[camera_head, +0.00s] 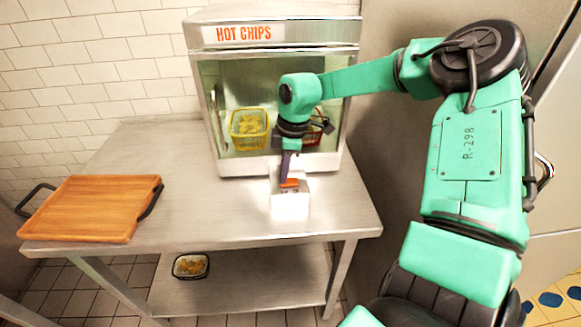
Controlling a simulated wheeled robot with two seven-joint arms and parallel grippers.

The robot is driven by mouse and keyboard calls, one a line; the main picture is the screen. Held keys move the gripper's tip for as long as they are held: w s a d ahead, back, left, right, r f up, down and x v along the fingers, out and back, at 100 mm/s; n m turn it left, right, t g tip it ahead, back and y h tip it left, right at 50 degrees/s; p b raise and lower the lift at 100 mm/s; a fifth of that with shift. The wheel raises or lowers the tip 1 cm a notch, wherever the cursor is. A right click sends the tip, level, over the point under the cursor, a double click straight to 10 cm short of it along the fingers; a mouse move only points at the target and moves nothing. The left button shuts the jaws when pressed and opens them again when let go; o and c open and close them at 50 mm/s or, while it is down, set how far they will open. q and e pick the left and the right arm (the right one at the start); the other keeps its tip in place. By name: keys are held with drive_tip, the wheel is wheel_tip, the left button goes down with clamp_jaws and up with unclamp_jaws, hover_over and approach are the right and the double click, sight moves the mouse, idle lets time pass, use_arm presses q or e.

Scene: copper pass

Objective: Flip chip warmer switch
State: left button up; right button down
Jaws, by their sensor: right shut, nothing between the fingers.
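The chip warmer (214,36) is a steel and glass cabinet with a red "HOT CHIPS" label, standing at the back of the steel table. A small light box with an orange-red switch (291,183) on it stands on the table in front of the warmer. My right gripper (286,182) is shut and empty, pointing down at the switch. Its fingertips are at or very near the switch; I cannot tell if they touch it. They hide part of the switch, so its position is unclear. My left gripper is not in view.
A yellow basket of chips (249,128) is inside the warmer, with a red basket (313,132) partly hidden behind my arm. A wooden board (95,207) with dark handles lies at the table's left. A dark basket (190,266) sits on the lower shelf. The table's middle is clear.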

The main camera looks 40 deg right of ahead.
wheel_tip(320, 180, up, 7)
drive_tip(key=p, duration=0.4)
idle(0.4)
drive_tip(key=shift+f, duration=0.1)
